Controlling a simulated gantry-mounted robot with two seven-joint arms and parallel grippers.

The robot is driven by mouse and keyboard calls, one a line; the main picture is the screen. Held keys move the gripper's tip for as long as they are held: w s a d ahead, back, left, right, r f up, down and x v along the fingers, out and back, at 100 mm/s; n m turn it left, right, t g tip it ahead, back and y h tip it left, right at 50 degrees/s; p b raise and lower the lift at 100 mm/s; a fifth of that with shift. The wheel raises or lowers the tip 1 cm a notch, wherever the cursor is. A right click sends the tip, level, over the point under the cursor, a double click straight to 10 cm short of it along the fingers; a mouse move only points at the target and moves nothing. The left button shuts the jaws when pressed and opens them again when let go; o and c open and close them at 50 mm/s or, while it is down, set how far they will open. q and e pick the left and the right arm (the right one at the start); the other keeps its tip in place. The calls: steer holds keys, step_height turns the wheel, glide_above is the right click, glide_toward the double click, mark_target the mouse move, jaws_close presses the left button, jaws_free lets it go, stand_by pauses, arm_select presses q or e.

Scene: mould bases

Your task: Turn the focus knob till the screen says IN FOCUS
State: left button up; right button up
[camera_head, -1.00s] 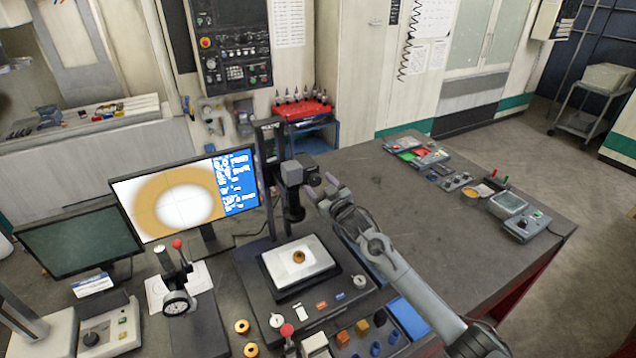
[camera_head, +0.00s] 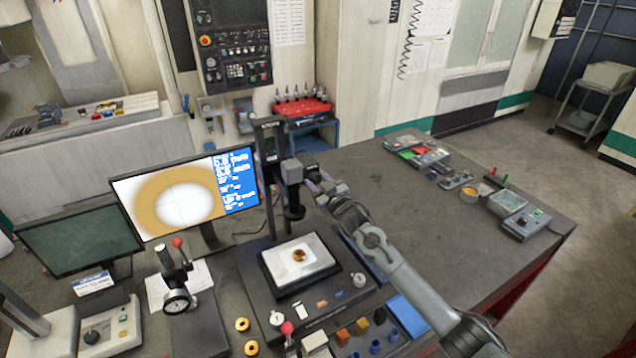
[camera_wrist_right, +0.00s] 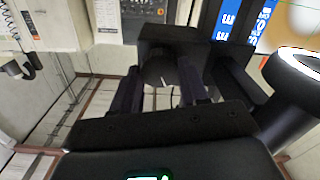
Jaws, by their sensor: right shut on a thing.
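The focus knob (camera_wrist_right: 160,68) is a dark round part on the side of the scope's carriage (camera_head: 292,172). My right gripper (camera_head: 312,184) reaches it from the right and is shut on it; in the right wrist view its two fingers (camera_wrist_right: 158,88) stand on either side of the knob. The screen (camera_head: 180,200) shows an orange-brown ring with a white middle and soft edges. Its blue panel (camera_head: 237,182) has white text too blurred to read. A brass part (camera_head: 299,255) lies on the pale stage plate (camera_head: 322,262) under the lens. My left gripper is not in view.
A dial gauge stand (camera_head: 178,300) stands left of the scope base. A dark monitor (camera_head: 78,240) is further left. Small coloured pieces and a blue tray (camera_head: 408,312) lie in front. The bench (camera_head: 440,225) right of my right arm is largely clear.

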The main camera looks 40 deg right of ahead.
steer(key=shift+m, duration=0.5)
steer(key=shift+r+m+p, duration=0.1)
steer(key=shift+m+p, duration=0.4)
steer(key=shift+m, duration=0.5)
steer(key=m+p, duration=0.1)
steer(key=m, duration=0.4)
steer(key=m+p, duration=0.1)
steer(key=m, duration=0.2)
steer(key=shift+d+m, duration=0.1)
steer(key=shift+m, duration=0.3)
steer(key=shift+m+p, duration=0.45)
steer(key=shift+m, duration=0.75)
steer(key=o, duration=1.1)
steer(key=shift+d, duration=0.1)
steer(key=shift+c, duration=0.2)
